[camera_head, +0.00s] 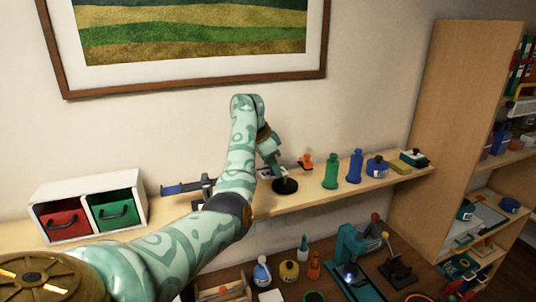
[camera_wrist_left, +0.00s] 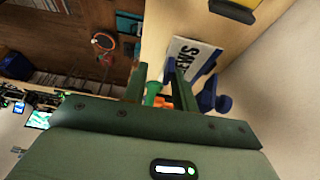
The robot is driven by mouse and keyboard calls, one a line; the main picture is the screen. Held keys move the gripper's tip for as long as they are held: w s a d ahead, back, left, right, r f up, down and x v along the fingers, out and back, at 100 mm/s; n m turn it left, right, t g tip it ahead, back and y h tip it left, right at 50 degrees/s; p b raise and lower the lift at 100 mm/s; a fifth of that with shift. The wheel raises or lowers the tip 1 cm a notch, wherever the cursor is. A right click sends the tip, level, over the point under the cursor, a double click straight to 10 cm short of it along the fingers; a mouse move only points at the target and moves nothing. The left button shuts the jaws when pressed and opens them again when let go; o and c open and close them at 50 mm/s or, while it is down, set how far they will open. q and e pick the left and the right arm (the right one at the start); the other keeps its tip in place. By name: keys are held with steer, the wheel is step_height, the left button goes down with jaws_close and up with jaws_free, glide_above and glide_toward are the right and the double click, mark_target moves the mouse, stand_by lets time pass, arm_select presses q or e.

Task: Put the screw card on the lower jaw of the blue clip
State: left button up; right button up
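My left gripper (camera_head: 268,158) reaches over the wall shelf. In the left wrist view its two fingers (camera_wrist_left: 158,82) stand apart. A white card with dark lettering (camera_wrist_left: 192,58), partly covered by the right finger, lies close to the fingertips; only part of its text shows. In the head view a small piece of the white card (camera_head: 266,173) shows below the gripper, mostly hidden. I cannot tell whether the fingers touch it. The blue clip (camera_head: 182,188), a long blue bar on a dark stand, is on the shelf left of my forearm. My right gripper is out of view.
Right of the gripper are a round black base (camera_head: 285,186), an orange object (camera_head: 305,161), a green bottle (camera_head: 330,172), a blue bottle (camera_head: 355,167) and a blue jar (camera_head: 376,167). A white drawer box (camera_head: 90,188) stands left. A cluttered bench lies below.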

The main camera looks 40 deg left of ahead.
arm_select(q)
steer(key=v, duration=0.6)
steer(key=shift+a+r, duration=0.1)
steer(key=shift+a, duration=0.1)
steer(key=p+v, duration=0.4)
steer(key=v, duration=0.1)
steer(key=shift+s+d+r, duration=0.1)
steer(key=shift+s+r, duration=0.05)
steer(key=shift+r, duration=0.15)
